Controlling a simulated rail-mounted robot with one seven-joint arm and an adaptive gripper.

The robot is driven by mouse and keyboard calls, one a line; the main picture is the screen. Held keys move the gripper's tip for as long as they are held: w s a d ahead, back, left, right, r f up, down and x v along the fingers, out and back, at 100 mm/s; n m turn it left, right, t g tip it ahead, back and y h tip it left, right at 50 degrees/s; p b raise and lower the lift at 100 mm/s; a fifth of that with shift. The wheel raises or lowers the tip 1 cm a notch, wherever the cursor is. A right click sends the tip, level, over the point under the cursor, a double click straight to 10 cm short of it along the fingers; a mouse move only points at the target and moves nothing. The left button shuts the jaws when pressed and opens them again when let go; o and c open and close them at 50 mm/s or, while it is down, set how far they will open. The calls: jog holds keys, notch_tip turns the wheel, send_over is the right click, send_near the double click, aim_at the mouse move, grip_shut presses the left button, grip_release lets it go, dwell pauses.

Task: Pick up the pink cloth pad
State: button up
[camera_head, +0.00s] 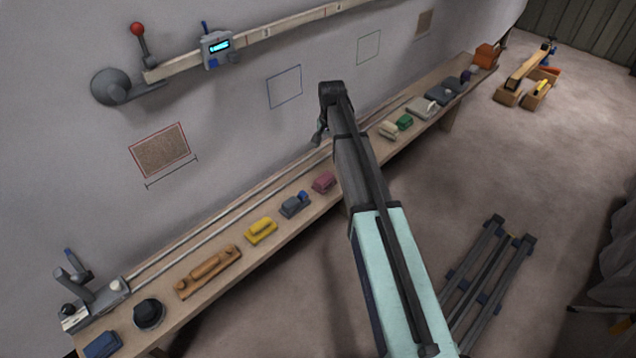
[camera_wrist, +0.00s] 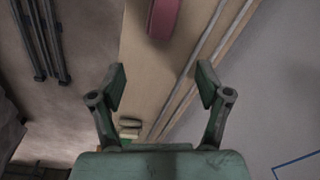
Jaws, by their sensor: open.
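The pink cloth pad (camera_head: 324,182) lies on the long wooden shelf, between a grey-blue block and the part of the shelf hidden by my arm. In the wrist view the pink pad (camera_wrist: 164,18) shows at the top edge, partly cut off by the frame. My gripper (camera_wrist: 160,88) is open and empty, with its two fingers spread above the shelf. The pad lies beyond the fingertips, not between them. In the head view my gripper (camera_head: 320,135) is above the shelf, just right of the pad, and its fingers are partly hidden by my wrist.
The shelf (camera_head: 215,255) also holds a yellow block (camera_head: 261,231), a grey-blue block (camera_head: 295,204), a wooden-handled tool (camera_head: 208,271) and a green block (camera_head: 404,121). Rails (camera_head: 225,218) run along its wall side. The wall (camera_head: 60,170) stands close behind. A trestle (camera_head: 487,280) is on the floor.

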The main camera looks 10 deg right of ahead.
jog(key=w+r+m, duration=0.1)
jog(key=w+r, duration=0.1)
jog(key=m+p, duration=0.2)
send_over(324, 177)
jog(key=shift+g, duration=0.4)
notch_tip(324, 177, down, 13)
jog(key=shift+d+r, duration=0.1)
jog(key=shift+d, duration=0.05)
jog(key=shift+s+f+p, duration=0.1)
jog(key=shift+f+p, duration=1)
jog(key=shift+f, duration=1.55)
jog(key=c, duration=1.2)
